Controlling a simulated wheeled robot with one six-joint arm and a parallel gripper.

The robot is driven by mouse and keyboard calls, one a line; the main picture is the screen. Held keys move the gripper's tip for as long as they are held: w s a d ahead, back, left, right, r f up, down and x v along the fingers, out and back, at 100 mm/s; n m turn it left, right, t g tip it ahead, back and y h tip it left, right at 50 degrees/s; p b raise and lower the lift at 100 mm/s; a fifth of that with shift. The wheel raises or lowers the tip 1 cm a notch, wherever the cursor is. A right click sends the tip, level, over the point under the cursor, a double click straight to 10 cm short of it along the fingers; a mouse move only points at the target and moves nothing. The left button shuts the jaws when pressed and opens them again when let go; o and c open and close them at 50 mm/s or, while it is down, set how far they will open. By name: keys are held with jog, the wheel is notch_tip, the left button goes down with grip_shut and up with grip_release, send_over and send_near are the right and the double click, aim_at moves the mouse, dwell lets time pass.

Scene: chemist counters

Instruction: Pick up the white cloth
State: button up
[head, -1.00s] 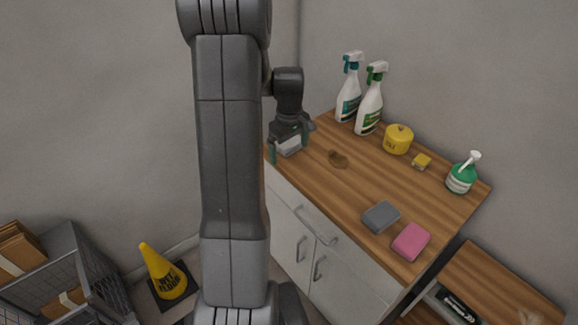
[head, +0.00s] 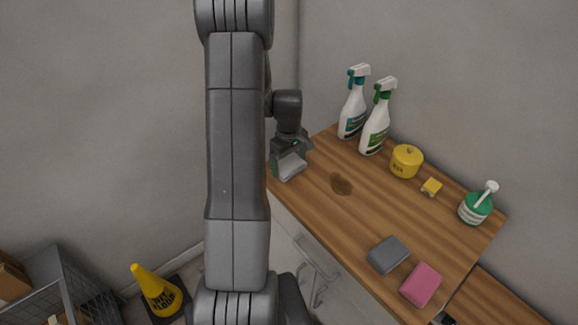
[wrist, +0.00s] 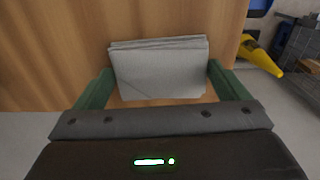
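The white cloth (wrist: 160,72) is a flat, folded, greyish-white pad in the wrist view. It lies between the two green fingers of my gripper (wrist: 161,78), which meet its left and right edges. In the head view the cloth (head: 290,166) shows under my gripper (head: 288,158) at the left corner of the wooden counter (head: 385,215). My gripper looks shut on the cloth. I cannot tell whether the cloth is clear of the counter top.
Two spray bottles (head: 375,125), a yellow pot (head: 406,161), a small yellow block (head: 431,187) and a green bottle (head: 475,205) stand along the back. A yellow floor cone (head: 156,290) stands left.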

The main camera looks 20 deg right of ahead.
aim_at(289, 164)
jog(key=shift+c, duration=1.1)
notch_tip(289, 164, up, 10)
jog(key=b, duration=0.1)
jog(key=shift+b, duration=0.3)
jog(key=o, duration=0.4)
jog(key=c, duration=0.3)
jog(key=shift+c, duration=0.2)
